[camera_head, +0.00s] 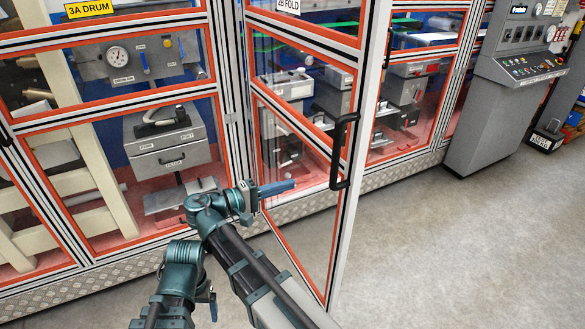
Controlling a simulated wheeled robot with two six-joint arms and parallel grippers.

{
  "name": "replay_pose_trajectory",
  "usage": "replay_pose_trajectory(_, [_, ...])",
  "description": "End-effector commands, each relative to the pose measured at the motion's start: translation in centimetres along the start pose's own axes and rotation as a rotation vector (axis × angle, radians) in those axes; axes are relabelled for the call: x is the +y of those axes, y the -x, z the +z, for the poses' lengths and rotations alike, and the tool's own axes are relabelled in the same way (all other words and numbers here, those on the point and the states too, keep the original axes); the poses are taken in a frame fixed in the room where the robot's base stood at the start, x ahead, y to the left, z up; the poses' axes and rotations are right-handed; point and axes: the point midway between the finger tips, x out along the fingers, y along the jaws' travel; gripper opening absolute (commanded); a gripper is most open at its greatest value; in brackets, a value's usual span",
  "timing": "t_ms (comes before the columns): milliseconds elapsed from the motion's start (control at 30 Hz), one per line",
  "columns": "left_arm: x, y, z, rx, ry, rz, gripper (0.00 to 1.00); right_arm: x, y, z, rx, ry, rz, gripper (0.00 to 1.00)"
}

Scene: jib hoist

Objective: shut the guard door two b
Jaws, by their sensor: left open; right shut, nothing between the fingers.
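The guard door two b (362,75) is a clear panel with an orange-edged frame and a cut-off "2B FOLD" label at its top. It stands ajar, its near edge swung out from the cabinet front over the floor. A black bar handle (345,150) is on that edge. My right gripper (290,186) is shut and empty, left of the handle and apart from it in the picture. It overlaps the door's lower pane; contact cannot be told. My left gripper (212,308) is low at the bottom left, open, its fingers barely showing, away from the door.
The closed 3A DRUM bay (95,40) is to the left, with a gauge panel and grey box behind its panes. A grey control console (515,85) stands at the upper right. Grey floor (460,240) right of the door is clear.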

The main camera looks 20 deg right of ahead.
Motion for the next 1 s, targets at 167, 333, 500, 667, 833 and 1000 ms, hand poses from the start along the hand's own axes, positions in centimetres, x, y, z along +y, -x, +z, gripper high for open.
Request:
replay_pose_trajectory(167, [0.0, -0.1, 0.0, 0.000, -0.001, 0.000, 0.85, 1.2, 0.1, -0.3, -0.008, -0.012, 0.058, 0.00])
replay_pose_trajectory(333, [0.0, -0.1, 0.0, 0.000, -0.001, 0.000, 0.85, 1.2, -0.5, -0.2, -0.008, -0.013, 0.059, 0.00])
replay_pose_trajectory(500, [0.0, -0.1, 0.0, 0.000, 0.000, 0.000, 0.85, 1.3, -2.9, -0.1, -0.011, -0.012, 0.057, 0.00])
replay_pose_trajectory(667, [0.0, -0.1, 0.0, 0.000, 0.000, 0.000, 0.85, 1.5, -6.3, -0.1, -0.011, -0.012, 0.057, 0.00])
replay_pose_trajectory(833, [0.0, -0.1, 0.0, 0.000, 0.000, 0.000, 0.85, 1.7, -9.6, -0.1, -0.011, -0.012, 0.056, 0.00])
replay_pose_trajectory(1000, [0.0, -0.1, 0.0, 0.000, 0.000, 0.000, 0.85, 1.8, -12.1, -0.1, -0.009, -0.012, 0.056, 0.00])
